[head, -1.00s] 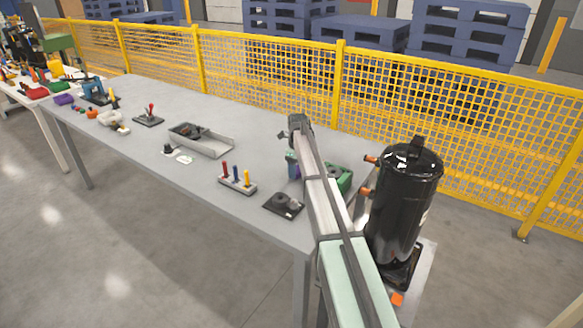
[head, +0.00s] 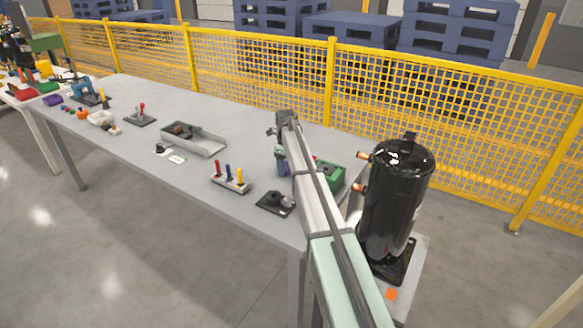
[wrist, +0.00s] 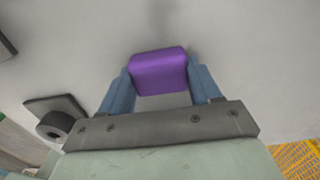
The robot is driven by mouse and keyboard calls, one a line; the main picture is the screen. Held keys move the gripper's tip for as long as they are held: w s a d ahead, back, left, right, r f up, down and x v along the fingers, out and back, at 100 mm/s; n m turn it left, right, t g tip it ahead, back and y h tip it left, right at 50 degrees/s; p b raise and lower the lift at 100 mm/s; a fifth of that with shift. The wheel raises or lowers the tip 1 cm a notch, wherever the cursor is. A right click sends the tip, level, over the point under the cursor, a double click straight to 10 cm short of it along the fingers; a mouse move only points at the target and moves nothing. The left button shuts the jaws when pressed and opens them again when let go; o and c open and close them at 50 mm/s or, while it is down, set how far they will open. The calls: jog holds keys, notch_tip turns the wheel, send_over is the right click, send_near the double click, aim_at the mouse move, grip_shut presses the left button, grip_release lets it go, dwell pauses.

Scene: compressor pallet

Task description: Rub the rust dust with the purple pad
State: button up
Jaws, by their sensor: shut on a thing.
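The purple pad (wrist: 158,72) is between the blue fingers of my gripper (wrist: 158,84) in the wrist view, and my gripper is shut on it. Below the pad in that view is the plain grey table surface; I cannot tell whether the pad touches it. In the head view my gripper (head: 281,162) is over the right part of the table, partly hidden behind my own arm. I cannot make out any rust dust in either view.
On the grey table (head: 240,130) stand a grey tray (head: 205,146), a block with coloured pegs (head: 230,180), a black plate with a knob (head: 277,201) and a green box (head: 330,176). A black compressor (head: 395,205) stands at the right. A yellow fence (head: 270,75) runs behind.

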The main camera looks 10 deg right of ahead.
jog(key=shift+w+a, duration=1.1)
jog(key=shift+w, duration=0.05)
notch_tip(320, 180, up, 8)
